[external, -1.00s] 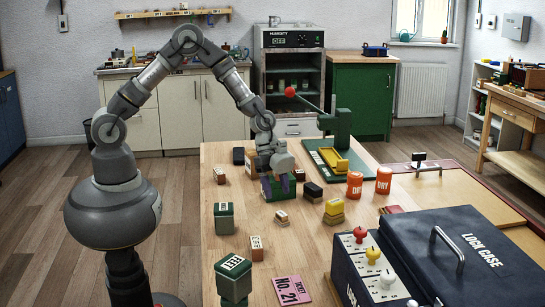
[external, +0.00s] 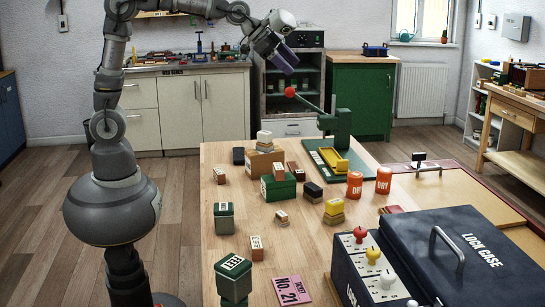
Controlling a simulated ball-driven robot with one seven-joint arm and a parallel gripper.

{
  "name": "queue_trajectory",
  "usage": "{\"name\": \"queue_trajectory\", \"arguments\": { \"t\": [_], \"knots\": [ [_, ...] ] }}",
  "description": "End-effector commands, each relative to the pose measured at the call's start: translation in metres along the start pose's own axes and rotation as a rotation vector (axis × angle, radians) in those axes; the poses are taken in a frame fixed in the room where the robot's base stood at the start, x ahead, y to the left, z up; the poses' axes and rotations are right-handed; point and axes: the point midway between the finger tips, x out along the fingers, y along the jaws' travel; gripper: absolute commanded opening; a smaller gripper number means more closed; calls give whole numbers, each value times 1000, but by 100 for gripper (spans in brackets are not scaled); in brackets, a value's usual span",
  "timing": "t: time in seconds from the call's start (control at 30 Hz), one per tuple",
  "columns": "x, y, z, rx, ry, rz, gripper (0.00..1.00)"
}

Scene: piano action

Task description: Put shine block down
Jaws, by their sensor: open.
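My gripper (external: 288,60) has purple fingers and is raised high above the back of the table, in front of the dark humidity cabinet. It is open, and no block shows in it. A green box (external: 287,188) stands on the table, with a small brown block with a pale label (external: 278,172) at its top left edge. A pale stacked block (external: 264,139) sits on a tan wooden box (external: 262,160) behind it. No label reads clearly as shine, so I cannot tell which block is the shine block.
A green lever press (external: 343,135) with a red knob (external: 290,92) stands at the back right. The left-front tabletop has open patches.

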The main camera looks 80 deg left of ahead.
Motion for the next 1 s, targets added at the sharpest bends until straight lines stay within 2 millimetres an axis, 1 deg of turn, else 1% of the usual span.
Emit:
{"name": "queue_trajectory", "arguments": {
  "t": [0.03,0.07,0.1,0.17,0.2,0.3,0.33,0.4,0.5,0.73,0.87,1.0],
  "knots": [
    [-55,-15,-30,-72,85,-76,56],
    [-86,-23,-43,-122,132,-113,56],
    [-125,-32,-57,-189,194,-154,56],
    [-180,-41,-72,-279,283,-200,56],
    [-212,-45,-78,-331,336,-223,56],
    [-272,-52,-86,-433,440,-254,56],
    [-285,-53,-86,-455,462,-259,56],
    [-304,-55,-87,-491,496,-265,56],
    [-315,-56,-87,-511,515,-267,56],
    [-313,-55,-86,-512,514,-267,56],
    [-302,-51,-76,-511,513,-267,56],
    [-303,-51,-78,-511,513,-267,56]
  ]
}}
